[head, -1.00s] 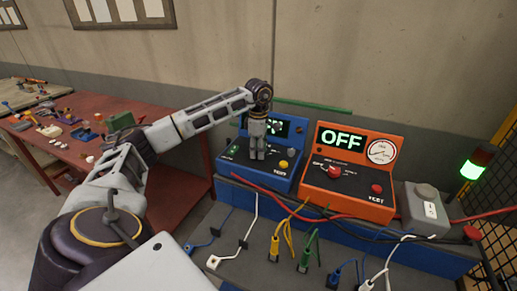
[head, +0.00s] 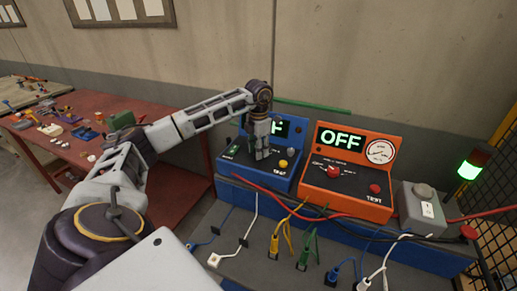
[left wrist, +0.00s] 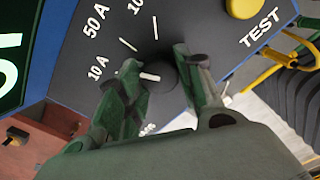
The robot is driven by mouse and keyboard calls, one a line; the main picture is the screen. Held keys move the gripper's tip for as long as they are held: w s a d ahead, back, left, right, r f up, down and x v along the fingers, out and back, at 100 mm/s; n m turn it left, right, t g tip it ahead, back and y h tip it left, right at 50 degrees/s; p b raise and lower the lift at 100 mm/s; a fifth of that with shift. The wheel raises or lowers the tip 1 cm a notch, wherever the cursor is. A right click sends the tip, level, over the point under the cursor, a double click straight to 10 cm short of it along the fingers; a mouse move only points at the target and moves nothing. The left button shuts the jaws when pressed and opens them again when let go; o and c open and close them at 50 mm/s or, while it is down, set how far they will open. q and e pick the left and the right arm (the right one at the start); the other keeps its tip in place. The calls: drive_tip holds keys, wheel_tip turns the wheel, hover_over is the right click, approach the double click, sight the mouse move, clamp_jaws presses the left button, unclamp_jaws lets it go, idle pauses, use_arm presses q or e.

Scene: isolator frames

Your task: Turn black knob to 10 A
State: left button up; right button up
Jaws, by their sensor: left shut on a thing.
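The blue tester (head: 228,168) stands on the bench in the head view, its display (head: 283,127) partly hidden by my left gripper. My left gripper (head: 261,157) points down at its panel. In the left wrist view, the gripper (left wrist: 155,72) is shut on the black knob (left wrist: 157,79), one finger on each side. The knob's white pointer mark faces left, roughly towards the "10 A" label (left wrist: 98,68); a finger hides part of the space between, so exact alignment is unclear. "50 A" (left wrist: 96,20) is printed above. My right gripper is not in view.
A yellow button (left wrist: 242,6) sits beside the knob. An orange tester (head: 345,190) reading "OFF" stands to the right, then a grey switch box (head: 424,208). Coloured cables and plugs lie in front. A red table (head: 75,165) with small parts is at left.

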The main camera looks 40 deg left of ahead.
use_arm(q)
drive_tip(key=shift+r+n, duration=0.1)
drive_tip(key=shift+n, duration=2.1)
drive_tip(key=o, duration=1)
drive_tip(key=shift+o, duration=0.2)
wheel_tip(320, 180, up, 12)
